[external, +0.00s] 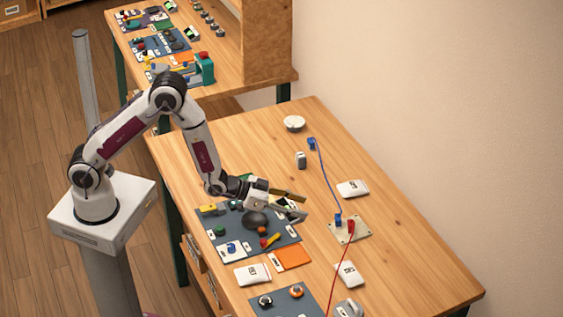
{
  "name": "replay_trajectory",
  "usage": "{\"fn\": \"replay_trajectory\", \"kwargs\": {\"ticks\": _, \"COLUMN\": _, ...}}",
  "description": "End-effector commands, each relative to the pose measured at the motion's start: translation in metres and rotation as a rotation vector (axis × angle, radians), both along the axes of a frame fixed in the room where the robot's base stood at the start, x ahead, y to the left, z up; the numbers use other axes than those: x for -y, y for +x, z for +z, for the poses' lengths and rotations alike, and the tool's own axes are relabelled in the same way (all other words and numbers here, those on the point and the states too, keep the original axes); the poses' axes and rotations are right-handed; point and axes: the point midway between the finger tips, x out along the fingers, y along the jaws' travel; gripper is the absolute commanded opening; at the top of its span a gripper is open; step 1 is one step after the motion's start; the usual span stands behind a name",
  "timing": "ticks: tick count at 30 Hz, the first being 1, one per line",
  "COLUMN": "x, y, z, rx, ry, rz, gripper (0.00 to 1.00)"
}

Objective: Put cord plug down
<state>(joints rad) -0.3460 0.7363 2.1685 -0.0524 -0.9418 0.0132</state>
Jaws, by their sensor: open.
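A blue cord (325,180) lies on the wooden table, with a blue plug (311,144) at its far end. Its other blue plug (337,220) stands at a pale square plate (360,231). A red plug (350,227) with a red cord (338,276) is at the same plate; whether either plug is seated in it is too small to tell. My gripper (301,207) is open, with no object visible between its fingers. It is above the table, left of the plate and apart from both cords. It partly hides the blue-grey mat below.
The blue-grey mat (215,236) holds a dark round object (255,220), a screwdriver (270,240) and small parts. A small grey block (300,160) and white round dish (294,123) stand farther back. The table's right side is clear.

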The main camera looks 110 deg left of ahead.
Motion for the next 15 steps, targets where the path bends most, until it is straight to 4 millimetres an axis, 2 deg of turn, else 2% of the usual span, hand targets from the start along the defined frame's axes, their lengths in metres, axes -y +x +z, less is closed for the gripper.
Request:
{"fn": "replay_trajectory", "kwargs": {"ticks": 8, "x": 0.008, "y": 0.0, "z": 0.013, "rx": -0.013, "ry": -0.007, "rz": -0.012, "gripper": 0.42}}
{"fn": "replay_trajectory", "kwargs": {"ticks": 15, "x": 0.031, "y": -0.005, "z": 0.045, "rx": -0.06, "ry": -0.029, "rz": -0.046, "gripper": 0.42}}
